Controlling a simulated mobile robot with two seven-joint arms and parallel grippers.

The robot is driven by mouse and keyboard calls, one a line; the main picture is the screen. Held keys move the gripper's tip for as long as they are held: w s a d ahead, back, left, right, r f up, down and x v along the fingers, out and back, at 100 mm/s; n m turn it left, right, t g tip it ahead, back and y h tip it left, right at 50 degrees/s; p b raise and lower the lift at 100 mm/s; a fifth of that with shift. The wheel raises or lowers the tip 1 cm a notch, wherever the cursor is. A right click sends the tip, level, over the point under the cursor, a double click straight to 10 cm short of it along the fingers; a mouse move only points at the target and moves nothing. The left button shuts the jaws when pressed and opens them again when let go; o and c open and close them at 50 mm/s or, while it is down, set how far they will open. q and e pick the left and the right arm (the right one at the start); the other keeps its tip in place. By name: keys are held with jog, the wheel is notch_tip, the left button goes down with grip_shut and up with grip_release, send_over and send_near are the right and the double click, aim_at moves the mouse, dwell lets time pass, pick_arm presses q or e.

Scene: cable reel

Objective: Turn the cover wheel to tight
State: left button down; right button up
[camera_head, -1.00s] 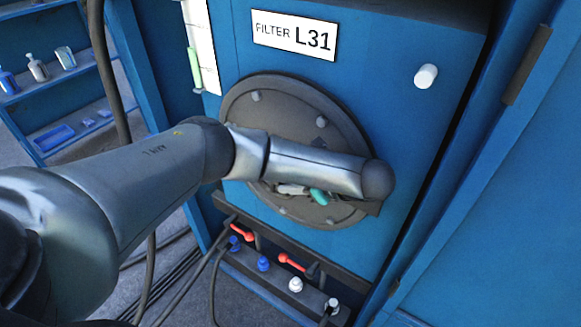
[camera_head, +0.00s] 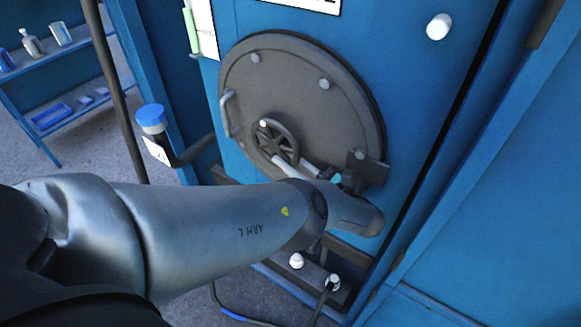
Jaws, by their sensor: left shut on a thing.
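The round dark grey cover (camera_head: 290,88) sits on the blue cabinet front, with pale bolts and a bar handle on its left side. The small spoked cover wheel (camera_head: 275,142) is on its lower middle, with a pale knob at its upper left. My left arm comes in from the left, below the wheel. My left gripper (camera_head: 299,164) is shut on the lower right rim of the wheel; the exact contact of the fingers is partly hidden. No tight mark is readable. My right gripper is out of view.
A dark bracket (camera_head: 369,169) stands out at the cover's right edge. A blue-capped part (camera_head: 151,119) on a dark pipe is left of the cabinet. A white knob (camera_head: 438,27) is at the upper right. White fittings (camera_head: 296,260) and cables lie below. Shelves (camera_head: 52,108) stand at the far left.

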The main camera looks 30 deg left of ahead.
pick_arm(q)
jog(key=shift+a+f+y+b, duration=0.35)
jog(key=shift+f+y+b, duration=0.25)
jog(key=shift+y+b, duration=0.75)
jog(key=shift+a+t+y+b, duration=0.35)
jog(key=shift+y+b, duration=0.2)
jog(key=shift+b, duration=1.15)
jog(key=shift+m, duration=0.3)
jog(key=shift+a, duration=0.1)
jog(key=c, duration=0.9)
grip_release()
